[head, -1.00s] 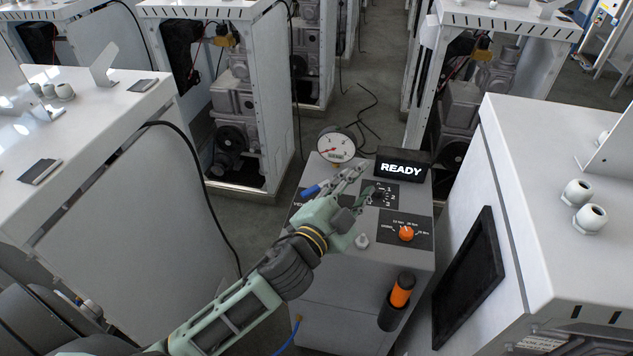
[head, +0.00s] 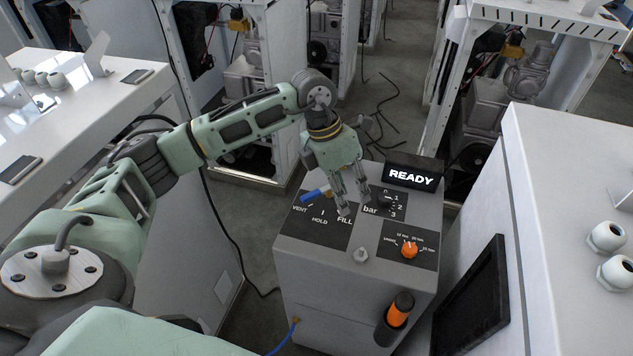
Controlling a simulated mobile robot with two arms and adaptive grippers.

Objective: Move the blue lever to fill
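The blue lever (head: 314,193) is on the left panel of the grey dispenser cabinet (head: 330,270). Its handle points left, toward the VENT mark; its pivot end is hidden behind my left gripper. The FILL mark (head: 345,221) is at the right of the same panel, with HOLD (head: 320,219) between. My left gripper (head: 355,206) points down over the panel, to the right of the lever handle and above the FILL mark. Its fingers are apart with nothing seen between them. Whether a finger touches the lever cannot be told. My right gripper is not in view.
A READY display (head: 411,177) stands at the cabinet's back right. An orange knob (head: 409,249) and a bar selector (head: 388,204) are on the right. An orange-black handle (head: 400,308) sits in a front holder. White cabinets flank both sides.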

